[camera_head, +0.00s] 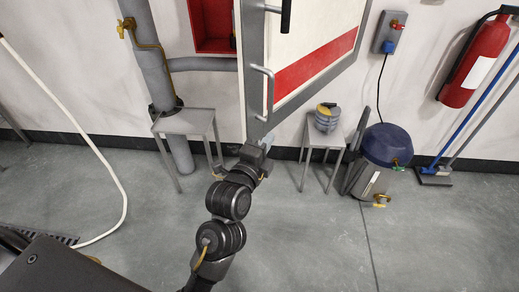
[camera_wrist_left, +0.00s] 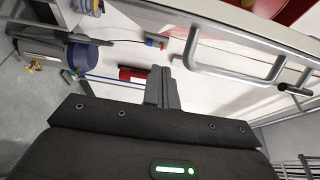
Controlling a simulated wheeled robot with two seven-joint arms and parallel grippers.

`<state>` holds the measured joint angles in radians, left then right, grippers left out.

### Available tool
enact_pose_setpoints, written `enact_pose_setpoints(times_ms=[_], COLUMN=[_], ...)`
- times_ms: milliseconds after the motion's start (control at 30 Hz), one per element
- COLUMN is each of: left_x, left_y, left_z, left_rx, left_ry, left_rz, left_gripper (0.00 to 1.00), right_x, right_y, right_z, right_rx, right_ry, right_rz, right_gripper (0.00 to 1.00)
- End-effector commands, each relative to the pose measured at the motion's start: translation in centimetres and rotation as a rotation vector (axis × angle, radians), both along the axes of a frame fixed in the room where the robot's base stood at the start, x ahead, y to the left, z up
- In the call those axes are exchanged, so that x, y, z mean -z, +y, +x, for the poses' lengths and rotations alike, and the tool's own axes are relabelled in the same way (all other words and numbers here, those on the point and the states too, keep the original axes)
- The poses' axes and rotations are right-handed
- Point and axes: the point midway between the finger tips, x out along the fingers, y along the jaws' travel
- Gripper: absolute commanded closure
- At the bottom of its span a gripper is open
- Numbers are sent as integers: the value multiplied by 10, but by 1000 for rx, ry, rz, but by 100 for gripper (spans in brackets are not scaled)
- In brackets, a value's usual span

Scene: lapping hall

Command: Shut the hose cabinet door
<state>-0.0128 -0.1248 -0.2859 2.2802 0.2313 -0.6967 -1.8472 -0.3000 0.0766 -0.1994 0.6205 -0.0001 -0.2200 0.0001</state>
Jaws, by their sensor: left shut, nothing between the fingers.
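The hose cabinet door (camera_head: 318,35) stands open, swung out from the wall. It is a white panel with a red stripe in a grey frame. Its bar handle (camera_head: 268,92) is on the near grey edge; in the left wrist view the handle (camera_wrist_left: 238,68) shows to the right of the fingers. Part of the red hose cabinet (camera_head: 208,30) shows behind, left of the door. My left gripper (camera_head: 266,143) is shut and empty, at the door's lower near corner and below the handle. Its closed fingers (camera_wrist_left: 161,86) show in the left wrist view; contact with the door cannot be told. My right gripper is not in view.
A small grey table (camera_head: 187,122) stands left of the door. A stool (camera_head: 318,140) with a coiled strap (camera_head: 327,118) and a blue-topped vacuum (camera_head: 386,150) stand to the right. A fire extinguisher (camera_head: 474,62) hangs on the wall. The floor in front is clear.

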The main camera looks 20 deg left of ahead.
Motion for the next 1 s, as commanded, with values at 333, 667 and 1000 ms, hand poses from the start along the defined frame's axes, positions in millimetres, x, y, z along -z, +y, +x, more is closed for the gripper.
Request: enact_pose_setpoints(times_ms=[333,667,1000], left_x=[-1,0,1], left_y=[20,34,36], left_z=[44,48,50], left_rx=[-2,0,2], left_ry=[0,0,0], left_rz=[5,-1,1], left_gripper=[100,100,100], right_x=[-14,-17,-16], right_y=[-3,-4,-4], right_z=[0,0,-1], right_rx=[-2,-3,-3], right_ry=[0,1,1], right_rz=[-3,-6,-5], right_gripper=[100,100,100])
